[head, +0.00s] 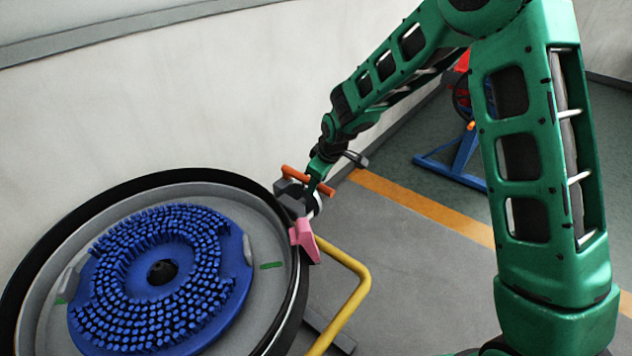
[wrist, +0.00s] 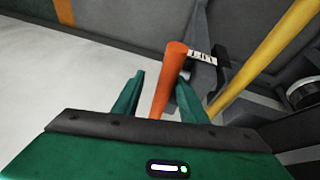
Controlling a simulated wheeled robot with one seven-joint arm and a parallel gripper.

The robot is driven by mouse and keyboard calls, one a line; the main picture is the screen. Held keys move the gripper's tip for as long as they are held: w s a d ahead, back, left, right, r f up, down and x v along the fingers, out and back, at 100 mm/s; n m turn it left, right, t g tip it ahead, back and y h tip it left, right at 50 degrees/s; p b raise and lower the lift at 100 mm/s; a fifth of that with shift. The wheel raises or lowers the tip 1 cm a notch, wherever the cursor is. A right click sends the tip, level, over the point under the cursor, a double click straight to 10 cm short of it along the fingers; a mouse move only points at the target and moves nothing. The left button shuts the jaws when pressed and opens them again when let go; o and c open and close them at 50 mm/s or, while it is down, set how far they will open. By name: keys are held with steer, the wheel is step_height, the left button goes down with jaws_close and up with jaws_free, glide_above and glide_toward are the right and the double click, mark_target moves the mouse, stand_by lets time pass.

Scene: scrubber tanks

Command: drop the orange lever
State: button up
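The orange lever (head: 294,174) is a short bar at the right rim of the round tank, on a dark grey mount. In the wrist view the lever (wrist: 173,68) runs upright between the two green fingers of my gripper (wrist: 160,82). The fingers are apart, with a clear gap on the left of the lever; the right finger is close beside it, and contact cannot be told. In the head view my gripper (head: 317,172) is at the lever and partly covers it. The lever's near end is hidden behind the gripper body in the wrist view.
The round tank (head: 262,217) holds a blue bristled brush disc (head: 222,282). A pink piece (head: 304,239) sits on its rim below the lever. A yellow bent rail (head: 358,297) stands right of the tank.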

steer(key=v, duration=1)
steer(key=shift+r, duration=0.35)
steer(key=shift+d, duration=0.1)
steer(key=s+d+r+m+g+h, duration=0.1)
steer(key=s+d+r+m, duration=0.15)
steer(key=s+d, duration=0.4)
steer(key=s+d+r+m+h, duration=0.1)
steer(key=s+d+r+m, duration=0.15)
steer(key=d, duration=0.75)
steer(key=s+d+r+m+g+h, duration=0.1)
steer(key=s+d+r+m, duration=0.15)
steer(key=s+d, duration=0.4)
steer(key=s+d+m+g, duration=0.1)
steer(key=s+d+m, duration=0.3)
steer(key=s, duration=0.7)
steer(key=s+d+m+g+y, duration=0.1)
steer(key=s+d+m, duration=0.4)
steer(key=s, duration=0.7)
steer(key=shift+s+d, duration=0.15)
steer(key=shift+d, duration=0.45)
steer(key=shift+m, duration=0.25)
